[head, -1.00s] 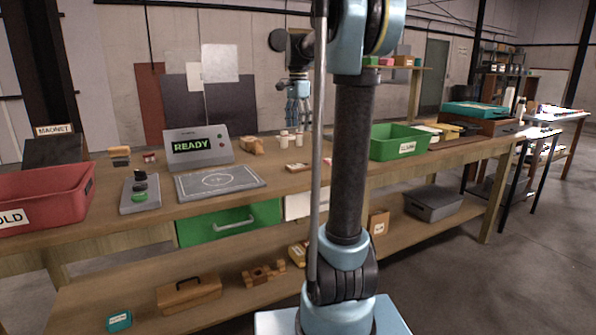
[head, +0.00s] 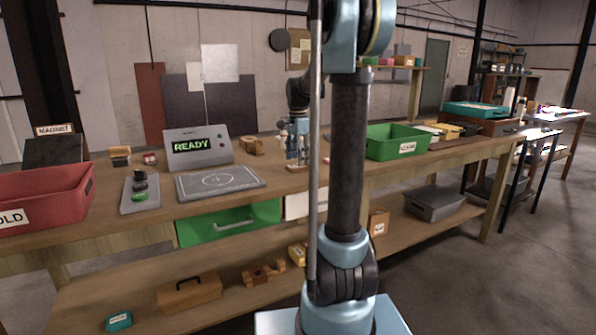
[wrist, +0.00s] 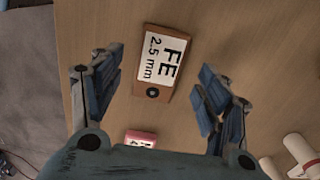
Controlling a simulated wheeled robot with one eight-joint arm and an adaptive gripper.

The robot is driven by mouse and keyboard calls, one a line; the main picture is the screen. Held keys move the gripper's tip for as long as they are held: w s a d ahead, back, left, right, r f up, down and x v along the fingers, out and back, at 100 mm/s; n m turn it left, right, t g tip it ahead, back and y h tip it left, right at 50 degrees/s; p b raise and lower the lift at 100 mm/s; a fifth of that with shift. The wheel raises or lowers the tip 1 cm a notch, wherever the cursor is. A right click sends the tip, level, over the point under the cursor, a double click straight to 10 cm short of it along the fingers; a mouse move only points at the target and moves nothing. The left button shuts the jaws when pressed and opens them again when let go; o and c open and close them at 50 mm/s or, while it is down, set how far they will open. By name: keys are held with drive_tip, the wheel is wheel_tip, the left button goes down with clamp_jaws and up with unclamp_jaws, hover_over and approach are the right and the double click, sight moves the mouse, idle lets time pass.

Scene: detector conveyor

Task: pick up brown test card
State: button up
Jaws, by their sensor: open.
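The brown test card (wrist: 155,62) lies flat on the wooden bench top, with a white label reading "FE 2.5 mm" and a dark round spot at its near end. In the wrist view my gripper (wrist: 160,76) is open, one finger on each side of the card and apart from it. In the head view my gripper (head: 297,156) is low over the bench, and the card (head: 297,168) shows only partly beneath the fingers.
A small pink-red card (wrist: 140,138) lies close to the brown card. The green bin (head: 385,146) is right of my arm; the READY console (head: 197,148) and grey plate (head: 220,182) are left.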

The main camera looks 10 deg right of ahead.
drive_tip(key=shift+f, duration=1.25)
drive_tip(key=shift+c, duration=0.3)
drive_tip(key=c, duration=1.1)
drive_tip(key=shift+r, duration=0.15)
